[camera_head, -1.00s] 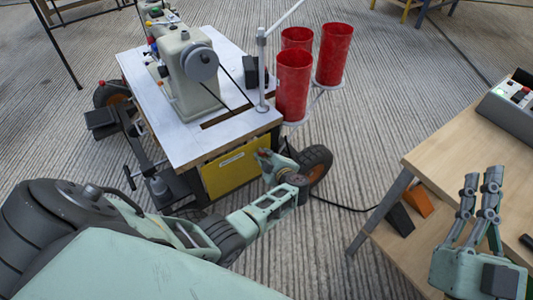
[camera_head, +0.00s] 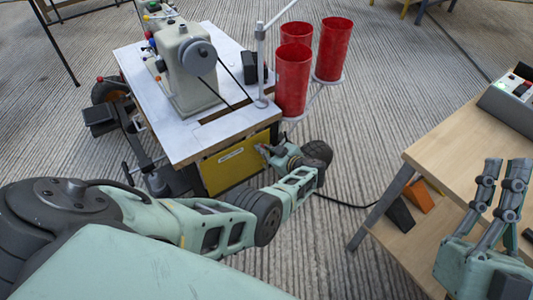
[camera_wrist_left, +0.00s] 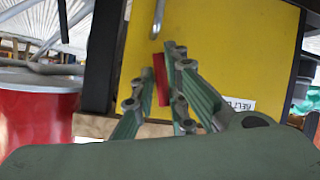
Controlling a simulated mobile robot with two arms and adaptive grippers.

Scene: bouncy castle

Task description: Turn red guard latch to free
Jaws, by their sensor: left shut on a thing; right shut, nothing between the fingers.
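The red guard latch (camera_wrist_left: 161,80) is a narrow red bar on the yellow guard panel (camera_wrist_left: 225,50), which also shows below the sewing table in the head view (camera_head: 228,166). My left gripper (camera_head: 264,150) is at the right part of that panel. In the left wrist view its two green fingers (camera_wrist_left: 157,75) stand on either side of the latch and are shut on it. The latch is hidden behind the gripper in the head view. My right gripper (camera_head: 505,170) is shut and empty, over the wooden bench at right.
A grey metal hook (camera_wrist_left: 158,20) lies close to the latch. The white sewing table (camera_head: 190,135) carries a machine (camera_head: 185,75). Red cylinders (camera_head: 293,80) stand at its right corner. A wooden bench (camera_head: 450,145) is at right, with open floor between.

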